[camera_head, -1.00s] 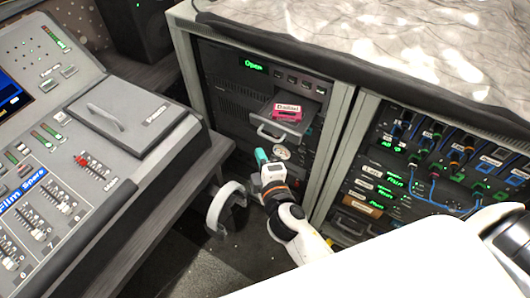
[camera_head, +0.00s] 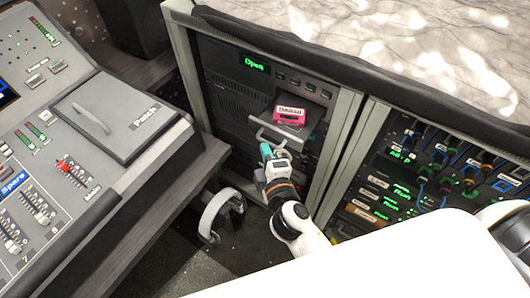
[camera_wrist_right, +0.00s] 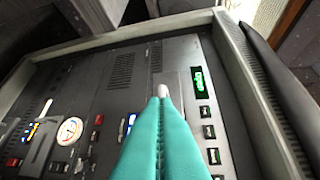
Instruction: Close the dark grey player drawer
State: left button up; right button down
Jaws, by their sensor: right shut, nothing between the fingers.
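The dark grey player drawer (camera_head: 262,128) sticks out of the rack on the head view's right half, with its light bow handle (camera_head: 276,139) at the front. A pink cassette (camera_head: 289,116) sits on it. The player's green display (camera_head: 254,64) reads "Open"; it also shows in the wrist view (camera_wrist_right: 198,82). My right gripper (camera_head: 265,152) is shut and empty, its teal fingers just in front of and below the handle. I cannot tell whether they touch it. In the wrist view the shut fingers (camera_wrist_right: 160,98) point at the rack front and hide part of it. My left gripper is out of view.
A mixing console (camera_head: 100,150) with faders stands at the left. A second rack (camera_head: 420,165) with cables is at the right, and a crumpled cover (camera_head: 390,50) lies on top. A white curved object (camera_head: 217,212) stands on the floor beside my right arm.

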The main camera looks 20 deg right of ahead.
aim_at(291, 113)
jog(key=w+d+p, duration=0.1)
jog(key=w+d, duration=0.1)
jog(key=d, duration=0.1)
jog(key=w+d+p, duration=0.1)
jog(key=w+d, duration=0.2)
jog(key=w+d+p, duration=0.1)
jog(key=w+d, duration=0.2)
jog(key=d, duration=0.1)
jog(key=shift+d, duration=0.1)
jog(key=shift+w+d+r, duration=0.1)
jog(key=shift+d, duration=0.15)
jog(key=shift+d+r, duration=0.1)
jog(key=shift+r, duration=0.05)
